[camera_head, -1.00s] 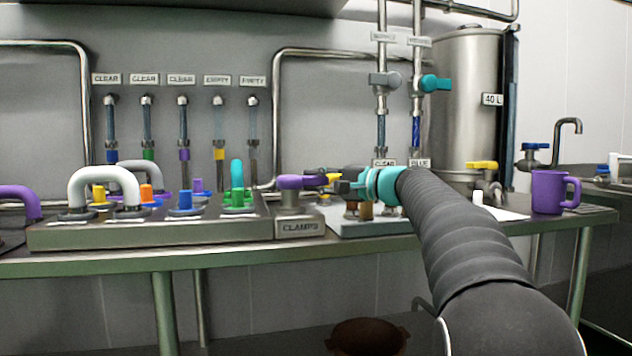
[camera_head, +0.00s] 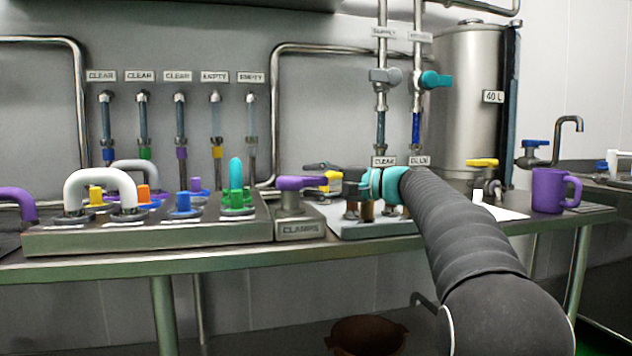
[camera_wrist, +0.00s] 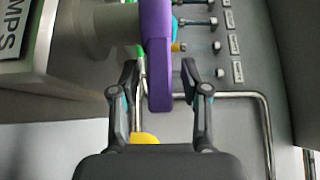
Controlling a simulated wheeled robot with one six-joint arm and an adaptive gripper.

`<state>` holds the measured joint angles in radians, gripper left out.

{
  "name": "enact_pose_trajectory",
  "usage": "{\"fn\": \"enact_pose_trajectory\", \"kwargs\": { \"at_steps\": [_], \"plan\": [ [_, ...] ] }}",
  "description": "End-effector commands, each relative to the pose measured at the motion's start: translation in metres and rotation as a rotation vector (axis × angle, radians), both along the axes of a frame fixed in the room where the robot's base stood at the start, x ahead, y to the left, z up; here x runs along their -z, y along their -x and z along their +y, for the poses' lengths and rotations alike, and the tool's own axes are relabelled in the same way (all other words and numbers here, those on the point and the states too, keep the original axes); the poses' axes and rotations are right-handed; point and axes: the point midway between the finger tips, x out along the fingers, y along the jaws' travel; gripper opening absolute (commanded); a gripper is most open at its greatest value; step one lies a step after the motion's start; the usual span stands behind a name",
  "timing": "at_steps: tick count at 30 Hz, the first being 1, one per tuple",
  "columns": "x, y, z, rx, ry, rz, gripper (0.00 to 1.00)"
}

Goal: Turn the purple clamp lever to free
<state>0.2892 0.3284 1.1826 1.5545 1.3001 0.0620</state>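The purple clamp lever (camera_head: 295,183) lies level on top of the metal block marked CLAMPS (camera_head: 299,226) and points right, towards my gripper. In the wrist view the purple lever (camera_wrist: 160,55) hangs down between my two fingers, its end past the fingertips. My gripper (camera_wrist: 160,78) is open around the lever, with a visible gap on each side. In the head view my dark fingers are small beside the lever's right end, and contact cannot be told there.
A yellow part (camera_head: 332,181) shows close by my gripper; a yellow piece (camera_wrist: 145,138) is also between the finger bases. Left stands a panel (camera_head: 150,238) with coloured fittings and a white U-shaped pipe (camera_head: 103,180). A purple mug (camera_head: 547,190) stands right on the counter.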

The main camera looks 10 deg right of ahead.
Motion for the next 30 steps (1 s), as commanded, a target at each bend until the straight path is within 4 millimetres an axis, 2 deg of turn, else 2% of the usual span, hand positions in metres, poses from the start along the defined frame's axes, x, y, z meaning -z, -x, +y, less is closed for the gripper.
{"fn": "enact_pose_trajectory", "kwargs": {
  "at_steps": [6,10,22,30],
  "plan": [
    [0.0,0.001,-0.002,0.002,0.0,0.0,0.46],
    [0.0,0.006,-0.012,0.004,0.001,-0.001,0.46],
    [0.0,0.046,-0.077,0.005,0.0,0.001,0.46],
    [0.0,0.062,-0.1,0.002,0.0,0.0,0.46]
  ]
}}
